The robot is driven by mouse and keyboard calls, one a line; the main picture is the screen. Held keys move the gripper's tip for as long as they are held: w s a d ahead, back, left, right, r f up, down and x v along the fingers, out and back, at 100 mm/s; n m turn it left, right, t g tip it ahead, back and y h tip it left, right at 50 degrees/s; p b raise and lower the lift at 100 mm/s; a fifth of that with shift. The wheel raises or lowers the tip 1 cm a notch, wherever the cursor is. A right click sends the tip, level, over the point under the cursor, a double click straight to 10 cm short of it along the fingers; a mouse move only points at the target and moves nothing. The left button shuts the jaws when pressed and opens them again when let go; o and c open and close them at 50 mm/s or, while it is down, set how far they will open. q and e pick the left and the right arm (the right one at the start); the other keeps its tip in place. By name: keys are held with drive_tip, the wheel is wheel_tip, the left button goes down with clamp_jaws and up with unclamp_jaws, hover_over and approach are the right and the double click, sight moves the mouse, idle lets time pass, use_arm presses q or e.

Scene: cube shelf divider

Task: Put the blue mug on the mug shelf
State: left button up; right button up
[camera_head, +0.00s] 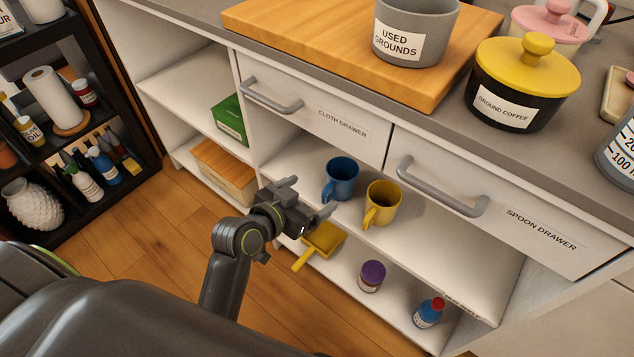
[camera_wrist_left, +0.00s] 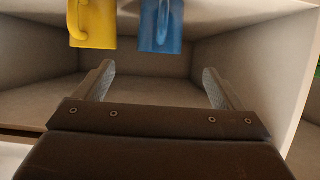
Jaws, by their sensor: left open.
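The blue mug (camera_head: 341,178) stands upright on the shelf board (camera_head: 450,250) below the drawers, its handle toward the front left. In the left wrist view the blue mug (camera_wrist_left: 161,28) is at the top edge, partly cut off, and the picture looks upside down. The yellow mug (camera_head: 382,204) stands close beside it on the right. My left gripper (camera_head: 308,197) is open and empty in front of the shelf, a little short of the blue mug. Its spread fingers (camera_wrist_left: 157,85) show in the wrist view, apart from both mugs. My right gripper is not in view.
The shelf board right of the yellow mug is bare; its front-edge label is too small to read. Below are a yellow dustpan (camera_head: 324,240), a purple-lidded jar (camera_head: 371,276) and a blue bottle (camera_head: 429,312). Drawer handles (camera_head: 440,190) stick out above. A green box (camera_head: 230,120) sits left.

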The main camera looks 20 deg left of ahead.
use_arm(q)
drive_tip(key=s+a+f+n+g+y, duration=0.1)
drive_tip(key=s+a+f+g, duration=0.1)
drive_tip(key=s, duration=0.6)
drive_tip(key=s+a+f+n+g+y, duration=0.1)
drive_tip(key=s+a+f+n+g, duration=0.1)
drive_tip(key=s+f, duration=0.5)
drive_tip(key=s+a+f+n+g+y, duration=0.1)
drive_tip(key=s+a+f+n+g, duration=0.1)
drive_tip(key=s+f+g, duration=0.3)
drive_tip(key=s+a, duration=0.1)
drive_tip(key=s, duration=0.3)
drive_tip(key=shift+a, duration=0.25)
